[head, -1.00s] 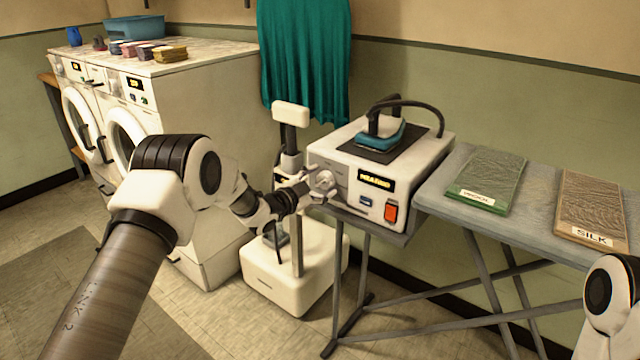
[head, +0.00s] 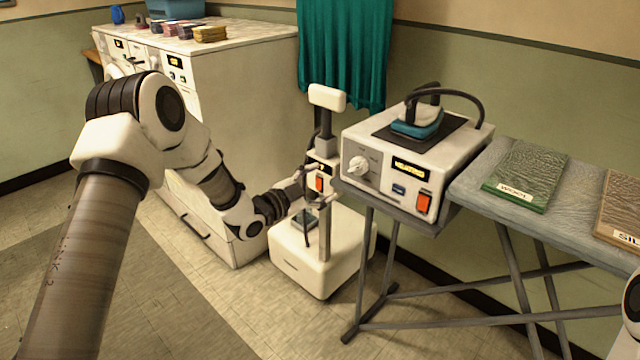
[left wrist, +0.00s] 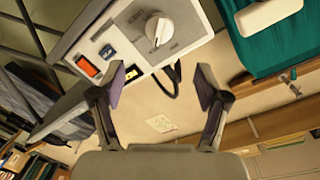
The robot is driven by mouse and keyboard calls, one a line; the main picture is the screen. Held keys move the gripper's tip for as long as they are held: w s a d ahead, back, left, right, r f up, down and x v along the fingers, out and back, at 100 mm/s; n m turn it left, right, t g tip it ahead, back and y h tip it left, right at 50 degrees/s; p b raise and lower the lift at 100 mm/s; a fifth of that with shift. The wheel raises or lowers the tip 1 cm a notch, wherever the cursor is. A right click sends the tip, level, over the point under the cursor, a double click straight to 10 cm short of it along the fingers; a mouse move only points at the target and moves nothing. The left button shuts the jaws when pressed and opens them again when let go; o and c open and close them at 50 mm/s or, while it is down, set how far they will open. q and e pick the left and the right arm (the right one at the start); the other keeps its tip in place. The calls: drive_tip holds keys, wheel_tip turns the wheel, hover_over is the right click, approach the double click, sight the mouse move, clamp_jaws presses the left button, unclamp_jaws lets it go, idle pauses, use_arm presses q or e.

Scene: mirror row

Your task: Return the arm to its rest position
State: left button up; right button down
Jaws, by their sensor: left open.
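My left arm (head: 125,150) reaches in from the left in the head view, bent at the elbow. Its left gripper (head: 318,188) is open and empty, left of and below the knob (head: 358,168) on the white iron station (head: 385,200), apart from it. In the left wrist view the two fingers (left wrist: 162,84) stand wide apart with nothing between them. The knob (left wrist: 158,28) shows beyond them, near the top. My right gripper is out of view; only a bit of my right arm shows at the right edge of the head view.
A blue iron (head: 418,122) rests on the station. The ironing board (head: 480,180) holds a green WOOL book-like block (head: 528,175) and a brown one (head: 622,205). White washers (head: 235,90) stand at the left, a teal curtain (head: 345,50) behind. The floor at lower left is clear.

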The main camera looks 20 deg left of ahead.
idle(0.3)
use_arm(q)
drive_tip(key=s+d+f+n+g+y, duration=0.15)
drive_tip(key=s+d+f+g, duration=0.25)
drive_tip(key=s+f, duration=0.8)
drive_tip(key=s+d+f+n+g+y, duration=0.1)
drive_tip(key=s+d+f+n+g, duration=0.25)
drive_tip(key=s+f, duration=0.8)
drive_tip(key=s+a+f+n+g+y, duration=0.2)
drive_tip(key=s+f+n+g, duration=0.15)
drive_tip(key=s, duration=0.65)
drive_tip(key=s+a+f+n+g+y, duration=0.2)
drive_tip(key=s+f+n+g, duration=0.15)
drive_tip(key=s, duration=0.75)
wheel_tip(320, 180, up, 12)
drive_tip(key=g+p, duration=0.1)
drive_tip(key=p, duration=1.2)
drive_tip(key=shift+r+n, duration=0.2)
drive_tip(key=shift+n, duration=0.2)
